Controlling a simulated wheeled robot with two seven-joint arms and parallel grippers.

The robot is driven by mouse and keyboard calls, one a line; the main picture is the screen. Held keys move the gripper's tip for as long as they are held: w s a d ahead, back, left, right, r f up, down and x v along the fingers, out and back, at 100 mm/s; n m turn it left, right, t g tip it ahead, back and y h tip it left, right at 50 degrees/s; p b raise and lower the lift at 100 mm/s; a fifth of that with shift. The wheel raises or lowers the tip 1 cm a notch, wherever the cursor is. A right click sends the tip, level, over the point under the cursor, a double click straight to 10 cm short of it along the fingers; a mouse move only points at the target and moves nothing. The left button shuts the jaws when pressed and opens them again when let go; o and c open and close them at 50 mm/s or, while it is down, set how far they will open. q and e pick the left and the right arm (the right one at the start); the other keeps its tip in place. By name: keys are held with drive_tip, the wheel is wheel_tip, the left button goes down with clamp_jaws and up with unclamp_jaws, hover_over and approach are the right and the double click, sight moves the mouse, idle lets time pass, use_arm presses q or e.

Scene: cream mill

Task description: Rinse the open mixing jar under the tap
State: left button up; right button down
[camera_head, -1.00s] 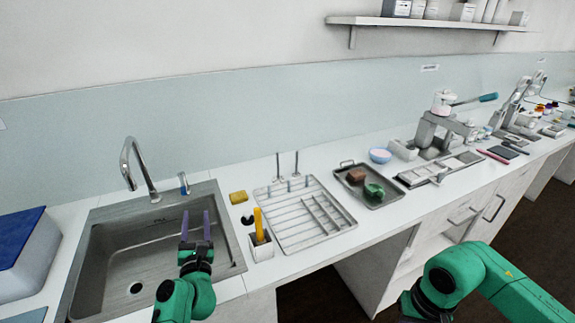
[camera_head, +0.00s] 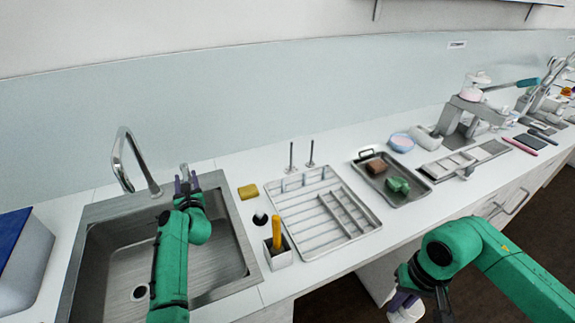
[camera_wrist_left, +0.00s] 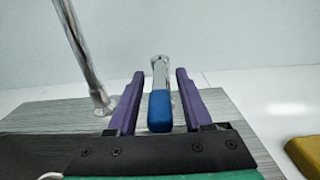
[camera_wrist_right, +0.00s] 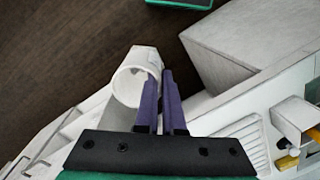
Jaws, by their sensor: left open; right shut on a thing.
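My left gripper (camera_head: 186,180) is at the back right of the sink (camera_head: 222,262). Its open purple fingers stand on either side of the tap's blue-ended lever (camera_wrist_left: 160,108), with gaps showing in the left wrist view. The tap's curved steel spout (camera_head: 128,160) rises to the left of it, over the sink. No water stream shows. My right gripper (camera_wrist_right: 160,85) is shut on the wall of the white mixing jar (camera_wrist_right: 132,80), whose mouth is open. In the head view the jar (camera_head: 406,312) is partly hidden at the bottom edge, in front of the counter.
A tray (camera_head: 408,196) holds a brown block and a green piece. A blue-topped box (camera_head: 25,262) stands left of the sink.

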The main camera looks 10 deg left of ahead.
use_arm(q)
drive_tip(key=shift+s+d+r, duration=0.3)
drive_tip(key=shift+r, duration=0.15)
drive_tip(key=shift+s+d+r, duration=0.1)
drive_tip(key=shift+s, duration=0.05)
drive_tip(key=shift+c, duration=0.9)
drive_tip(key=c, duration=0.5)
clamp_jaws()
drive_tip(key=shift+f, duration=0.2)
